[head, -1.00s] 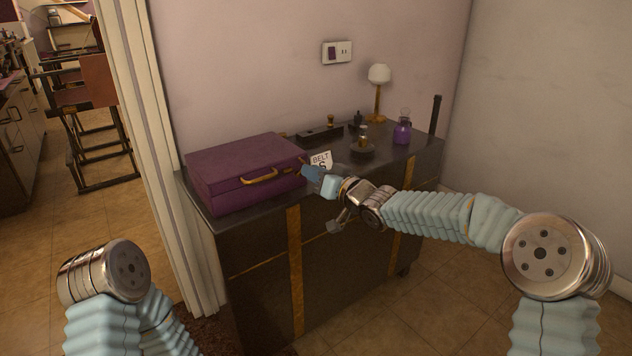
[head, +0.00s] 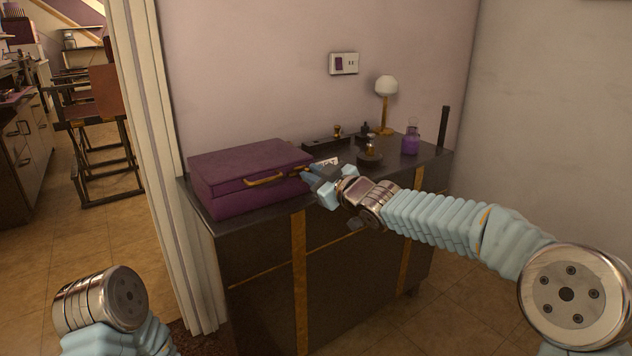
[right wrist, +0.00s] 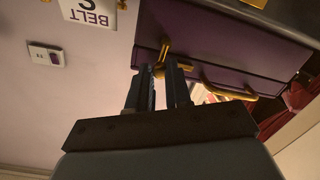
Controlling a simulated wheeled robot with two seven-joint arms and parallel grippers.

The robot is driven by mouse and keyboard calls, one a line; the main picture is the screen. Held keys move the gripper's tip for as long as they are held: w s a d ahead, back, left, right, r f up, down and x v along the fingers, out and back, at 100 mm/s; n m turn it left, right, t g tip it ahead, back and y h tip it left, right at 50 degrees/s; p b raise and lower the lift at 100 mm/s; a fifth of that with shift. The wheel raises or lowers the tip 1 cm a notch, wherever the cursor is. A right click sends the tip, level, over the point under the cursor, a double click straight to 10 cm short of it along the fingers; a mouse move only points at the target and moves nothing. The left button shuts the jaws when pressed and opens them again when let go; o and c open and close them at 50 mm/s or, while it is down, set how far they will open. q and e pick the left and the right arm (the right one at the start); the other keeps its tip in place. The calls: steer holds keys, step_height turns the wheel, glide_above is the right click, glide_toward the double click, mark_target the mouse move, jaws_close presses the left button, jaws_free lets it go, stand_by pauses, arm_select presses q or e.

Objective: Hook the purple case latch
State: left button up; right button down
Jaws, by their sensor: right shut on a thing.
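The purple case (head: 235,200) sits at the left end of the dark cabinet, with its gold handle (head: 266,180) on the front. The case (right wrist: 215,45) appears tipped round in the right wrist view. A small gold latch (right wrist: 161,58) is on its front, beside the gold handle (right wrist: 230,90). My right gripper (head: 307,174) is at the case's front right corner. In the right wrist view, its dark fingers (right wrist: 163,84) are shut on the latch, near the seam. A narrow gap shows between the fingers lower down. My left gripper is out of view.
The cabinet top (head: 405,163) carries a small lamp (head: 386,100), a purple bottle (head: 411,141) and small dark items behind and right of my right gripper. A white BELT card (right wrist: 88,12) stands close beside the case. A wall outlet (head: 344,63) is above.

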steer(key=shift+n, duration=0.3)
stand_by(0.4)
steer(key=c, duration=1.1)
jaws_free()
steer(key=shift+o, duration=0.2)
steer(key=v, duration=1.3)
steer(key=shift+s+d, duration=0.2)
steer(key=shift+s, duration=0.15)
